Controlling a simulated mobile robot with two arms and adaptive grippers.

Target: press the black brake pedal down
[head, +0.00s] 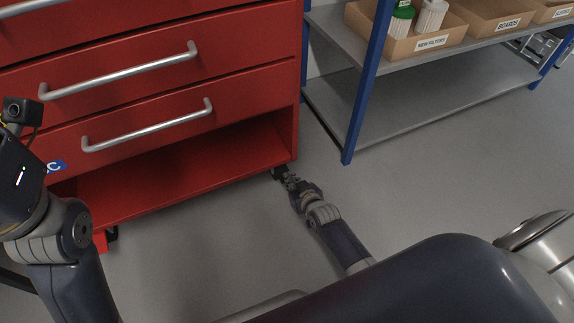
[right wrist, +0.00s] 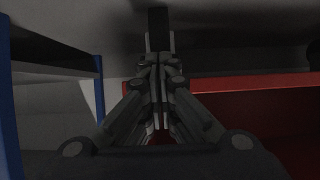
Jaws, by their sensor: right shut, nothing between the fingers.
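The black brake pedal (head: 277,171) is a small dark part at the caster under the right front corner of the red cabinet (head: 297,120). In the right wrist view a black block (right wrist: 158,20) just beyond my fingertips looks like this pedal. My right gripper (head: 287,179) is low by the floor, shut and empty, its tips at or very close to the pedal. It also shows in the right wrist view (right wrist: 158,45). I cannot tell whether they touch, or how far down the pedal is. My left arm shows at the left, but its gripper is out of view.
A grey shelf with blue posts (head: 365,95) stands right of the cabinet and holds cardboard bins (head: 410,45). The cabinet's drawers have silver handles (head: 150,125). Its open bottom bay (head: 180,185) looks empty. The grey floor (head: 430,190) between cabinet and shelf is clear.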

